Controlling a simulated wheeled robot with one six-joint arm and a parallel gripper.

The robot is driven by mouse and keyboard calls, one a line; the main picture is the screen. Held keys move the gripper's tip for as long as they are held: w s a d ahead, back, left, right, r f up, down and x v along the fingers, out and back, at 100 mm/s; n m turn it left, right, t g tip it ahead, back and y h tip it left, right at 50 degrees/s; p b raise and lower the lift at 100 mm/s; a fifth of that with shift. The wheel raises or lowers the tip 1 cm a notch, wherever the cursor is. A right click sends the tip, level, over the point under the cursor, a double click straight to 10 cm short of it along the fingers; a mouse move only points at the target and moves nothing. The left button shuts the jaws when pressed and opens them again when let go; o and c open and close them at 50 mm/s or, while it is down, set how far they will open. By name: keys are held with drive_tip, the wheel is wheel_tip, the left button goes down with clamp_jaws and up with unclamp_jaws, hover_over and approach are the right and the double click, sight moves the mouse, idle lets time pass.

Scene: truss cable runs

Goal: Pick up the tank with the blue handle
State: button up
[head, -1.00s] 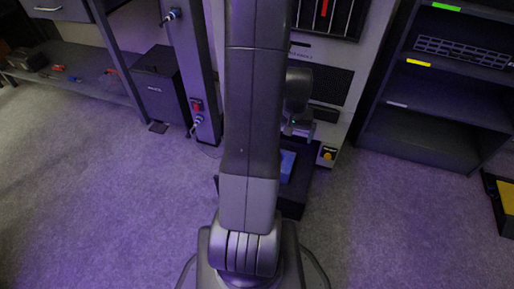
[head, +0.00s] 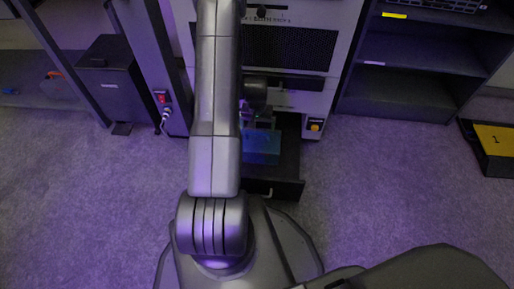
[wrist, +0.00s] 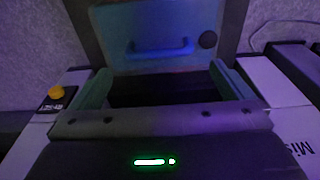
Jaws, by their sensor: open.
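The tank (head: 262,147) is a blue box in an open dark drawer (head: 288,188) low in the machine; my arm partly covers it in the head view. The wrist view shows its top (wrist: 120,30), with a blue bar handle (wrist: 160,48) and a dark round cap (wrist: 208,40). My gripper (wrist: 165,85) is open and empty. Its two greenish fingers stand apart at left and right, and the handle lies beyond them, further up the picture. In the head view my gripper is mostly hidden behind the arm and wrist.
The light machine front (head: 345,50) rises behind the drawer, with a yellow button (head: 314,127) beside it. A dark box (head: 105,80) stands at left, a dark shelf (head: 425,80) at right. A yellow-topped platform (head: 495,140) lies far right. Carpet between is clear.

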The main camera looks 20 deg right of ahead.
sight(258, 134)
drive_tip(key=f+b, duration=0.1)
drive_tip(key=f, duration=0.4)
drive_tip(key=f+b, duration=0.1)
drive_tip(key=f, duration=0.1)
drive_tip(key=shift+w+d+f+b, duration=0.15)
drive_tip(key=shift+w+d+b, duration=0.15)
drive_tip(key=shift+w+b, duration=0.1)
drive_tip(key=shift+c, duration=0.4)
drive_tip(key=c, duration=1.6)
